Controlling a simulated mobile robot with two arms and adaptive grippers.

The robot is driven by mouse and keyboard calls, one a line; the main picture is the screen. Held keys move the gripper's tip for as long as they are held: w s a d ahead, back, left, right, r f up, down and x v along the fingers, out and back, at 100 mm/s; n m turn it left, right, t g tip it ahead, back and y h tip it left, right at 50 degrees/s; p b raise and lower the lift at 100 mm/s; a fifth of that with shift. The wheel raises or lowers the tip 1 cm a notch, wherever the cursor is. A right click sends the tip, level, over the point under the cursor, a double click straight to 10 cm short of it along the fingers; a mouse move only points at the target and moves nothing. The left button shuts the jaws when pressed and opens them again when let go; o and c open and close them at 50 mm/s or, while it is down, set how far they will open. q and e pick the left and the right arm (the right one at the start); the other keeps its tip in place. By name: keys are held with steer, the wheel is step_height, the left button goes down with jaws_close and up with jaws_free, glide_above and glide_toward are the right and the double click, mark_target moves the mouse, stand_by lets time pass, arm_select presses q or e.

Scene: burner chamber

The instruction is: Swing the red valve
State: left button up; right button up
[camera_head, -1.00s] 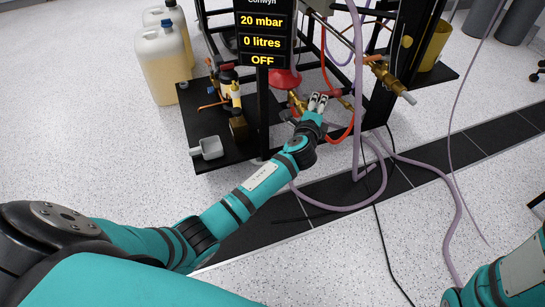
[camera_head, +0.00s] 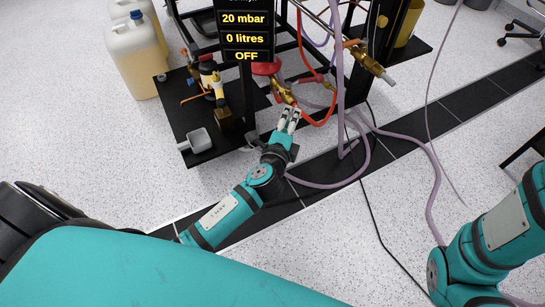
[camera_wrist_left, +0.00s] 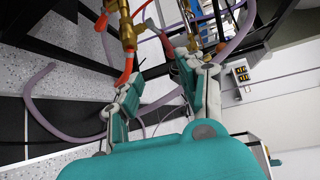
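The red valve appears to be the small red lever (camera_wrist_left: 167,44) on brass fittings in the left wrist view; it lies ahead of and between my fingertips, apart from them as far as I can tell. In the head view the brass fittings (camera_head: 283,92) sit low on the rig, just beyond my left gripper (camera_head: 289,119), and the lever is hard to make out. In the left wrist view my left gripper (camera_wrist_left: 166,68) is open, its two fingers spread with nothing between them. My right gripper is out of view.
A black display panel (camera_head: 244,38) reading OFF hangs over the rig. A red-orange hose (camera_head: 318,120) and purple hoses (camera_head: 340,90) run close to my gripper. A black base plate (camera_head: 180,115) and a canister (camera_head: 137,60) stand at left. Speckled floor is open in front.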

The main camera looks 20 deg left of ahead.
arm_select(q)
steer(key=s+f+n+g+h+p, duration=0.1)
steer(key=s+f+n+g+p, duration=0.2)
steer(key=p, duration=1.1)
steer(key=shift+s+a+f+g, duration=0.2)
steer(key=shift+s+f+g, duration=0.7)
steer(key=shift+s+f, duration=1.7)
steer(key=shift+r+v, duration=0.2)
steer(key=shift+v, duration=0.9)
